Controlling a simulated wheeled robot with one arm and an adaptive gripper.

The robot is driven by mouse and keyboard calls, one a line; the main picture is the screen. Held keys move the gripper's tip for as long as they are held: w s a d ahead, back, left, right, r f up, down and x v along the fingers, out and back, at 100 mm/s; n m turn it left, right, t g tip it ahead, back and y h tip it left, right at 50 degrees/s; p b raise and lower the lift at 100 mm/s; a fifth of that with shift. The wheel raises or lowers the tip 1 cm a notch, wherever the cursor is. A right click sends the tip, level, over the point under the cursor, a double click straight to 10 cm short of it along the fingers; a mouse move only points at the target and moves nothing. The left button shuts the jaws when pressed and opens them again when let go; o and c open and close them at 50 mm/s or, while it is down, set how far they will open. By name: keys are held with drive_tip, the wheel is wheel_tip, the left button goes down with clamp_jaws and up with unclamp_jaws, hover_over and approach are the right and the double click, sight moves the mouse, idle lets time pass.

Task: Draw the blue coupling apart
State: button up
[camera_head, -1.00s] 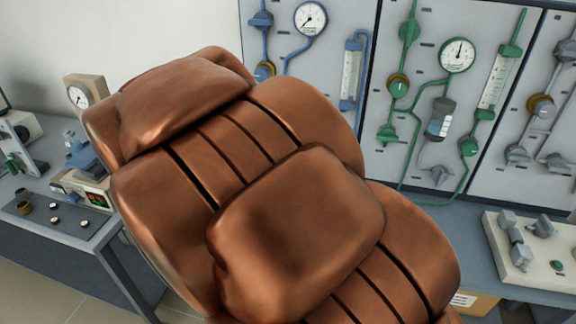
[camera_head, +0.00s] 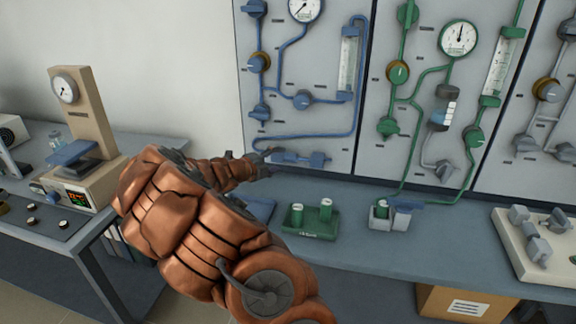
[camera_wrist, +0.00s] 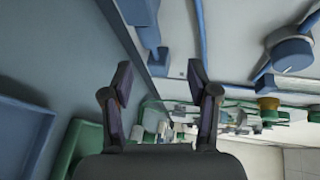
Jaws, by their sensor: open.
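The blue coupling (camera_head: 304,159) lies level at the foot of the blue-piped panel in the head view, just above the bench. The blue pipe runs down to it. My gripper (camera_head: 270,160) is just left of the coupling, close to the panel; I cannot tell whether they touch. In the wrist view my gripper (camera_wrist: 160,82) has its two dark fingers spread, with nothing held between them. Blue-grey fittings (camera_wrist: 150,36) show beyond the fingers there; I cannot be sure which is the coupling.
A blue tray (camera_wrist: 22,136) lies at the left in the wrist view. A beige instrument (camera_head: 75,110) stands on the left table. The bench front is mostly clear.

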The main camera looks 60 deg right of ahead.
sight(287, 159)
drive_tip(key=shift+w+d+f+n+t+b, duration=0.15)
drive_tip(key=shift+d+f+n, duration=0.35)
drive_tip(key=shift+d, duration=0.9)
drive_tip(key=shift+w+d+f+n+t+b, duration=0.15)
drive_tip(key=shift+d+f, duration=0.6)
drive_tip(key=shift+d, duration=0.6)
drive_tip(key=shift+w+d+f+n+b, duration=0.15)
drive_tip(key=shift+d+f+n, duration=0.35)
drive_tip(key=shift+d, duration=0.9)
drive_tip(key=shift+f, duration=0.15)
clamp_jaws()
